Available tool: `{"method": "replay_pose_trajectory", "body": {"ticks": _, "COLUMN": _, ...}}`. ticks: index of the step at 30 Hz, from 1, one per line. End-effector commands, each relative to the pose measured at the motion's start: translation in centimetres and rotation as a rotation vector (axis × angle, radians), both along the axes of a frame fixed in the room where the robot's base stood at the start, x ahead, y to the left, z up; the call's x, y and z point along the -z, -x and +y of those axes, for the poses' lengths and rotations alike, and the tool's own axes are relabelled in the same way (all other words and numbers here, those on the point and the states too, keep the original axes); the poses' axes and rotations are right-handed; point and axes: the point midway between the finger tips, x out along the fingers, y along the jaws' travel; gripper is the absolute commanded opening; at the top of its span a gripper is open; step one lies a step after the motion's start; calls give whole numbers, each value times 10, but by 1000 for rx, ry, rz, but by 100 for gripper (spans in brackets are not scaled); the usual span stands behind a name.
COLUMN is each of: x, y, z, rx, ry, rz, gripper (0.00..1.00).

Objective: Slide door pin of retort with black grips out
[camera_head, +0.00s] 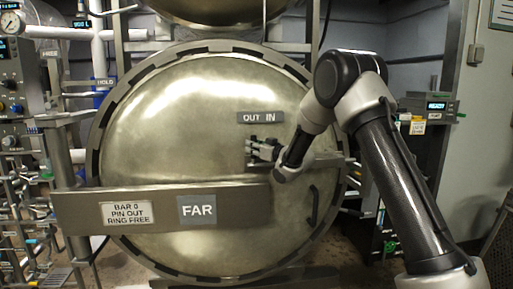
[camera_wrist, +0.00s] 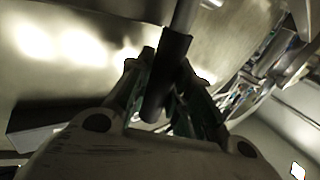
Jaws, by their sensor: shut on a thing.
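The round metal retort door (camera_head: 190,110) fills the middle of the head view. My gripper (camera_head: 262,150) is in front of its right half, just below the OUT IN plate (camera_head: 260,118). In the wrist view my gripper (camera_wrist: 166,78) is shut on a black grip (camera_wrist: 174,62), with a finger on each side. A bare metal rod (camera_wrist: 184,15) runs from the grip toward the top of that view. In the head view my gripper and wrist hide most of the pin and grip, so the pin's position against OUT and IN cannot be told.
A wide bar with a FAR plate (camera_head: 197,209) and a sign reading BAR 0, PIN OUT, RING FREE (camera_head: 127,213) crosses the lower door. A dark curved handle (camera_head: 313,205) is at lower right. Gauges and valves (camera_head: 12,80) crowd the left. A second round door (camera_head: 215,8) is above.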

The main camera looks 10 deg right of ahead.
Motion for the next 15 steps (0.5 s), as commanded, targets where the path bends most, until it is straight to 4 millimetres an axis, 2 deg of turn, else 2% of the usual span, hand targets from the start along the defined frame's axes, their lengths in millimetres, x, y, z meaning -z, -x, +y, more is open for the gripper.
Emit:
{"method": "replay_pose_trajectory", "body": {"ticks": 1, "x": 0, "y": 1, "z": 4, "rx": -8, "ry": 1, "rz": -1, "gripper": 0}}
{"method": "replay_pose_trajectory", "body": {"ticks": 2, "x": 0, "y": 1, "z": 5, "rx": -9, "ry": 1, "rz": -1, "gripper": 26}}
{"method": "replay_pose_trajectory", "body": {"ticks": 5, "x": 0, "y": 1, "z": 4, "rx": -9, "ry": 1, "rz": -1, "gripper": 43}}
{"method": "replay_pose_trajectory", "body": {"ticks": 15, "x": 0, "y": 2, "z": 1, "rx": -5, "ry": 1, "rz": -1, "gripper": 43}}
